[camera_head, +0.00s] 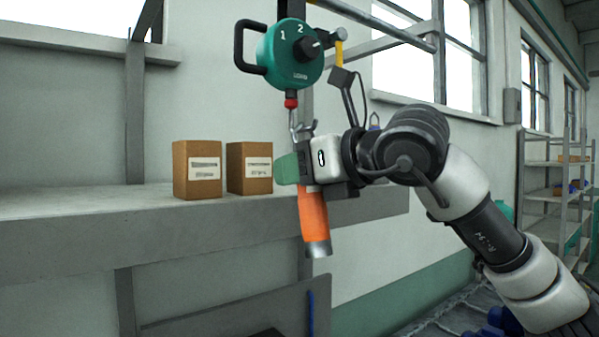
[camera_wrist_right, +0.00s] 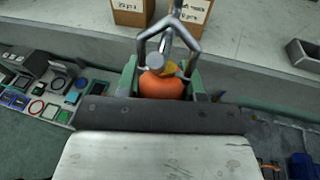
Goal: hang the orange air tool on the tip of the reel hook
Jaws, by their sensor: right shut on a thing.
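The orange air tool (camera_head: 314,221) hangs upright in my right gripper (camera_head: 296,170), which is shut on its upper part. In the right wrist view the tool's orange body (camera_wrist_right: 161,86) shows between the green fingertips. The green reel (camera_head: 293,53) hangs above, with a red stop (camera_head: 291,103) and a metal hook (camera_head: 294,125) below it. The hook is right above the gripper, close to the tool's wire hanger (camera_wrist_right: 168,38). I cannot tell whether hook and hanger touch or are linked. My left gripper is not in view.
Two cardboard boxes, a left one (camera_head: 197,170) and a right one (camera_head: 249,168), stand on the grey shelf (camera_head: 90,200) left of the gripper. A grey post rises behind the reel. Shelving (camera_head: 556,185) stands far right. A hose hangs right of the reel.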

